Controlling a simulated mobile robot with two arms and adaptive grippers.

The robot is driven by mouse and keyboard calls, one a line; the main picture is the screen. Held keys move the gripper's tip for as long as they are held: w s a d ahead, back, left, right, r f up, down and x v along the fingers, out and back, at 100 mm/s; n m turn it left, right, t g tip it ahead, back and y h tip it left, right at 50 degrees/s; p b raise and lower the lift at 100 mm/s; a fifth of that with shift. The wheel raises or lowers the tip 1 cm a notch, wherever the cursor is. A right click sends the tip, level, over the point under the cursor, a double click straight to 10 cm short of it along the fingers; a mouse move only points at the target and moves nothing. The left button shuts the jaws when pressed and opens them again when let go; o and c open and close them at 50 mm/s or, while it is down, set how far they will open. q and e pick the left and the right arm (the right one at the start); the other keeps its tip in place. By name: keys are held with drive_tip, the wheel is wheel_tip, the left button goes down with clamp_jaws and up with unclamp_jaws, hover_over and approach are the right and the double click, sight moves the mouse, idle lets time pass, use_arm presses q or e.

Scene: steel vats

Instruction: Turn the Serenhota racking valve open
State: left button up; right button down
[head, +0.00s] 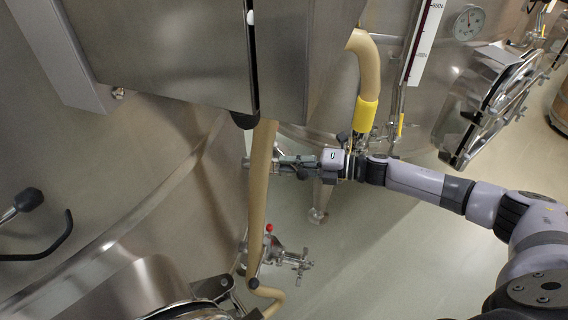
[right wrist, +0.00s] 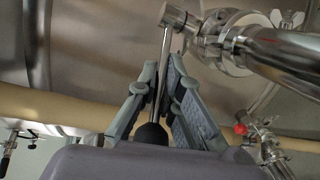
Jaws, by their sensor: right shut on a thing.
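In the right wrist view, a steel valve (right wrist: 213,42) on a pipe fitting has a thin lever (right wrist: 165,65) with a black ball knob (right wrist: 152,133). The fingers of my right gripper (right wrist: 162,85) stand on both sides of the lever and are shut on it, with the knob nearer the palm. In the head view my right gripper (head: 287,164) reaches in from the right beside the tan hose, which hides most of the valve there. No name label is readable. My left gripper is not in view.
A tan hose (head: 262,180) hangs just left of the right gripper. Another fitting with a red knob (head: 268,228) stands lower down. Steel vats surround the arm, with a hatch (head: 492,105) and a dial gauge (head: 468,22) at right. Bare floor (head: 365,250) lies below.

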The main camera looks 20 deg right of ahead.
drive_tip(key=c, duration=1.7)
unclamp_jaws()
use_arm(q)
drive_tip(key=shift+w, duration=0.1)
